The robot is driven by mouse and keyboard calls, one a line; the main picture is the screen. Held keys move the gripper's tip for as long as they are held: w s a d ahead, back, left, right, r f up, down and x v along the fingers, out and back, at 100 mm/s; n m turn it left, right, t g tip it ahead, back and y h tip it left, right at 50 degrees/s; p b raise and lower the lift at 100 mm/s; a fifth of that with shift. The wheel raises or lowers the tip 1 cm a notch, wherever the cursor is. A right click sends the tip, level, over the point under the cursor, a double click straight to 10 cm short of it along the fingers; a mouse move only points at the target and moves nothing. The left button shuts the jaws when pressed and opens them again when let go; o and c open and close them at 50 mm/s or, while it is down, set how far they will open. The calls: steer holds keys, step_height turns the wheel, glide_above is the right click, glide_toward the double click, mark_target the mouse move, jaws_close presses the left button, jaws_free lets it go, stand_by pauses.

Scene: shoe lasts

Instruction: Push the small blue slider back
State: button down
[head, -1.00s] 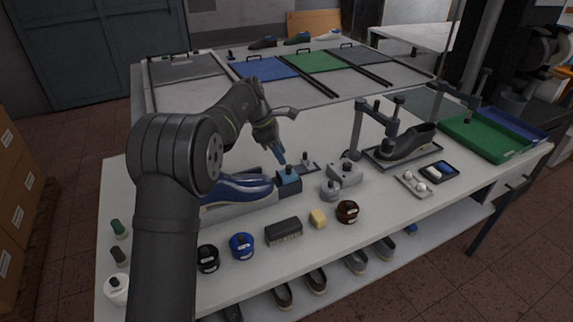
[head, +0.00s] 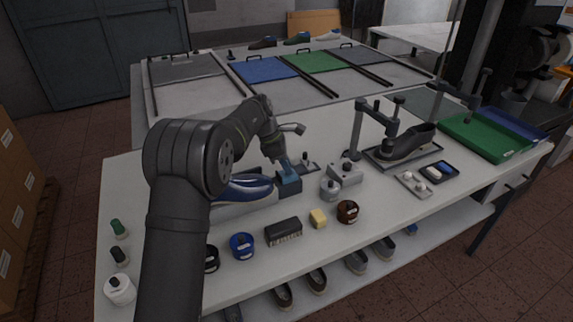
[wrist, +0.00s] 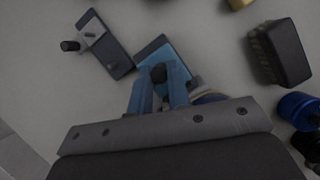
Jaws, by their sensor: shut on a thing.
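The small blue slider (wrist: 153,50) is a light blue block with a dark knob (wrist: 158,73) on top, seen in the wrist view. In the head view it sits on a dark blue base (head: 289,187) at the toe end of a blue shoe (head: 247,188). My gripper (head: 287,168) points down onto it from above. In the wrist view my gripper's two blue fingers (wrist: 158,82) stand on either side of the knob and are shut on it. The fingers hide part of the slider.
A dark plate with a post (head: 306,164) lies just behind the slider. A grey block with a black knob (head: 345,175) and a grey round piece (head: 330,189) stand to its right.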

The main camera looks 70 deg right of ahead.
steer(key=shift+s+d, duration=0.55)
steer(key=c, duration=1.3)
jaws_free()
steer(key=shift+c, duration=0.2)
steer(key=v, duration=1.7)
steer(key=shift+w+r, duration=0.2)
steer(key=shift+f, duration=0.1)
